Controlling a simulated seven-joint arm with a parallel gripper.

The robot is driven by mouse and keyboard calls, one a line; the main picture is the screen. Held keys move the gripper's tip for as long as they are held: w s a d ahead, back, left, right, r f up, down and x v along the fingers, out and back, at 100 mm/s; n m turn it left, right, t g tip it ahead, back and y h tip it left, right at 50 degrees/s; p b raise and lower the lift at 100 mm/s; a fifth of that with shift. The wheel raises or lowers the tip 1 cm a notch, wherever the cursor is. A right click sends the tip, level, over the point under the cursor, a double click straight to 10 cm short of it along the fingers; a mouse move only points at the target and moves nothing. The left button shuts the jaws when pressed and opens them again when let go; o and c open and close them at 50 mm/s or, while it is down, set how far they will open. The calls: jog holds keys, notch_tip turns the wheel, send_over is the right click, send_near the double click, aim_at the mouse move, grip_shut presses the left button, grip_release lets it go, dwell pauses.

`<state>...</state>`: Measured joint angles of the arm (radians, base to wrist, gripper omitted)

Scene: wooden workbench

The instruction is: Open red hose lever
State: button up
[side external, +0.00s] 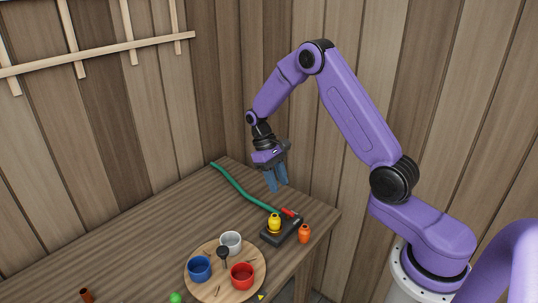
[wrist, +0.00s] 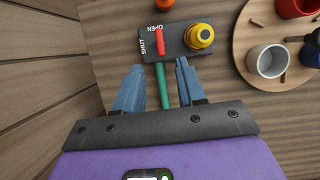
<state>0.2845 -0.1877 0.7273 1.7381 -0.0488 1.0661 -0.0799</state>
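The red lever (wrist: 160,42) sits on a dark valve box (wrist: 180,50) marked OPEN and SHUT. In the wrist view it lies roughly in line with the green hose (wrist: 165,88), with OPEN by its far end and SHUT along its left side. I cannot tell which end pivots. The lever also shows in the side view (side external: 289,212), at the back of the box. My gripper (side external: 278,187) hangs above the bench, up and slightly left of the lever, touching nothing. In the wrist view its blue fingers (wrist: 159,65) are spread and empty, either side of the hose.
A yellow bottle-like piece (side external: 274,223) stands on the box beside the lever. An orange bottle (side external: 304,234) stands right of the box. A round wooden tray (side external: 219,288) holds white (side external: 231,241), blue (side external: 199,268) and red (side external: 242,275) cups. Wooden walls rise behind the bench.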

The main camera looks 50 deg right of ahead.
jog(key=v, duration=0.9)
jog(key=s+a+r+n+t+h, duration=0.1)
jog(key=s+a+r+n+t, duration=0.35)
jog(key=s+a, duration=0.85)
jog(key=s+n+y, duration=0.1)
jog(key=s+n, duration=0.7)
jog(key=s, duration=1.1)
